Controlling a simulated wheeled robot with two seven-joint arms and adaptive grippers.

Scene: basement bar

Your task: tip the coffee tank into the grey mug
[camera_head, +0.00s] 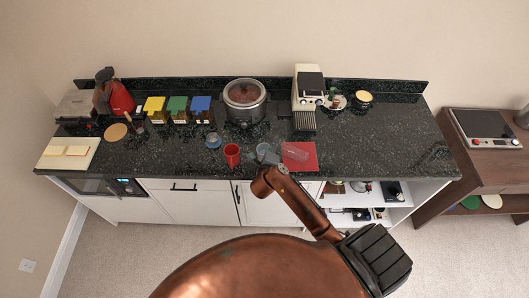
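A small grey cup-like vessel (263,149), which looks like the grey mug, stands near the front edge of the counter, right of a red cup (232,155). A clear greyish container (296,152), possibly the coffee tank, is at the red mat (302,164); whether it is tilted or held is too small to tell. My copper arm reaches up from the lower right and ends just in front of the grey mug. A small dark part (283,169) at its end may be my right gripper; its fingers cannot be made out. My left gripper is not in view.
A cooker pot (244,101) and a coffee machine (307,88) stand at the back. Jars with yellow, green and blue lids (177,104), a red appliance (120,98) and a board (68,153) are left. The dark counter's right part (390,140) is clear.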

